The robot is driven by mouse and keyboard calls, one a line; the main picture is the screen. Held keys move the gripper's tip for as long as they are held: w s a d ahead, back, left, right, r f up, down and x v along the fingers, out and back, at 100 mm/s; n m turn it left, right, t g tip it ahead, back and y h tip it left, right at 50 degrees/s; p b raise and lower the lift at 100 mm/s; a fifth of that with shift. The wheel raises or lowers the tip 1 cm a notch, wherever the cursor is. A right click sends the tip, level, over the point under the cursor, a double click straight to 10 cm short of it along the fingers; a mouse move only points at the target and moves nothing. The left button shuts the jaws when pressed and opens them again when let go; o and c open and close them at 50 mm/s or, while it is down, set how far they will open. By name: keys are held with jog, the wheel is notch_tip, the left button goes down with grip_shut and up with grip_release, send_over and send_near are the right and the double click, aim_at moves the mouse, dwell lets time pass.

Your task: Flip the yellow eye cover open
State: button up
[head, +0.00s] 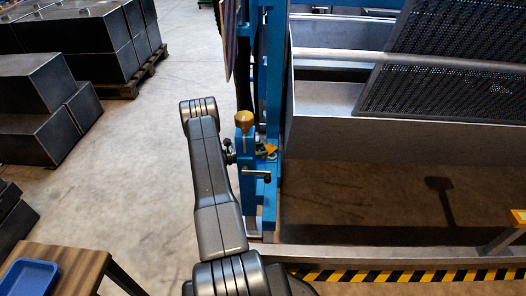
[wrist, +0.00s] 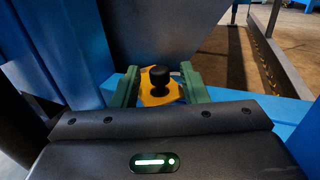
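The yellow eye cover (wrist: 153,98) shows in the wrist view as a small yellow plate with a round black knob (wrist: 160,76) on it. It sits against the blue frame, and its lower edge is hidden by my gripper's dark body. My gripper (wrist: 161,82) has its two green fingers apart, one on each side of the yellow cover and knob. Gaps show between the fingers and the knob. In the head view a small yellow piece (head: 270,149) shows beside the blue post; it is too small to tell its exact pose.
A blue post (head: 268,205) with a yellow-brown rounded knob (head: 244,117) and a dark handle stands near my arm. A grey metal trough (head: 390,135) and a perforated screen (head: 460,60) are at right. Dark boxes stand at left. The floor between is open.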

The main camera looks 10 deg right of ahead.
jog(key=shift+w+d, duration=0.1)
jog(key=shift+d, duration=0.85)
grip_shut()
